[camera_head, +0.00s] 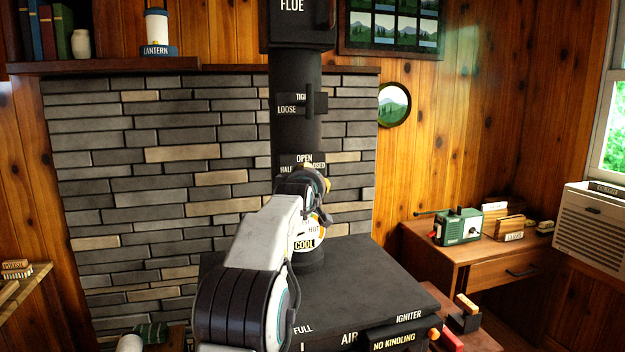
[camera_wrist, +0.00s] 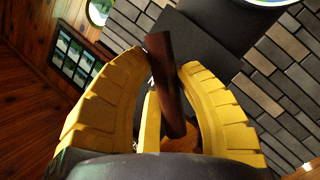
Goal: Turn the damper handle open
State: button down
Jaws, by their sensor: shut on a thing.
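The damper label plate (camera_head: 304,158) is on the black stovepipe (camera_head: 295,135) in the head view, marked OPEN at the top, HALF at the left and CLOSED, partly covered, at the right. My arm hides most of the damper handle there. In the wrist view the handle (camera_wrist: 166,85) is a dark reddish-brown bar, slightly tilted, between the yellow fingers of my gripper (camera_wrist: 163,67). My gripper is shut on it. In the head view, the wrist stands just in front of the pipe, below the plate. Which mark the handle points to cannot be told.
Below my arm is the black stove top (camera_head: 355,275), with AIR and IGNITER labels at its front. A round HOT/COOL gauge (camera_head: 303,243) sits low on the pipe. A TIGHT/LOOSE collar (camera_head: 300,104) is above. A desk with a green radio (camera_head: 458,227) stands at right.

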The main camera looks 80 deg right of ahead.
jog(key=shift+r, duration=0.1)
jog(key=c, duration=0.8)
grip_release()
jog(key=shift+c, duration=0.2)
jog(key=a+r, duration=0.1)
jog(key=a, duration=1.1)
jog(key=shift+w, duration=0.3)
